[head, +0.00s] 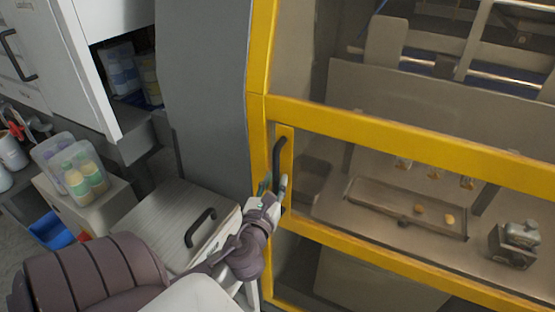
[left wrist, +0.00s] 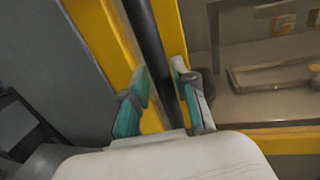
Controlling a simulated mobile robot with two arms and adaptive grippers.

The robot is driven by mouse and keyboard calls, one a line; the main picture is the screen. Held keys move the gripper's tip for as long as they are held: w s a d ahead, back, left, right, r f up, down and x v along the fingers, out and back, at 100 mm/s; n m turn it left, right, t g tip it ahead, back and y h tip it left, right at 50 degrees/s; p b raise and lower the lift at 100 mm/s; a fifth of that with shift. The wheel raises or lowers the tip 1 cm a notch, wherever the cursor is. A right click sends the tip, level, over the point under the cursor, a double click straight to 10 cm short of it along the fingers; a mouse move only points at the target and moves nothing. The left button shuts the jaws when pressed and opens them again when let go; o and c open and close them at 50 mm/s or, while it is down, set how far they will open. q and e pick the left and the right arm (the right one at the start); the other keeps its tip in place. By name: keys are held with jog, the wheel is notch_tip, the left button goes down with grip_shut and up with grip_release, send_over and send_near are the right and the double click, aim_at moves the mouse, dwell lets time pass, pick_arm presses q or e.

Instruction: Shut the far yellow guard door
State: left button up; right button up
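The yellow guard door (head: 400,131) fills the right of the head view, with clear panes in a yellow frame. I cannot tell whether it is fully shut. Its black bar handle (head: 278,157) stands upright on a yellow plate at the door's left side. My left gripper (head: 273,187) is at the handle's lower part. In the left wrist view, the black handle (left wrist: 149,40) runs between the two teal-padded fingers of my left gripper (left wrist: 164,82). Yellow shows between the left finger and the bar, so the fingers look open around it. My right gripper is not in view.
A grey panel (head: 205,90) stands left of the door. Below it is a light cabinet (head: 165,215) with a black handle. A bottle pack (head: 80,172) stands at far left. Behind the panes are a tray (head: 400,208) and a metal block (head: 514,245).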

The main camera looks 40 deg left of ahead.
pick_arm(q)
jog(key=shift+o, duration=0.7)
jog(key=shift+a, duration=0.15)
jog(key=shift+s+d, duration=0.15)
jog(key=shift+d, duration=0.05)
jog(key=v, duration=1.1)
jog(key=shift+s, duration=0.4)
jog(key=shift+f, duration=0.1)
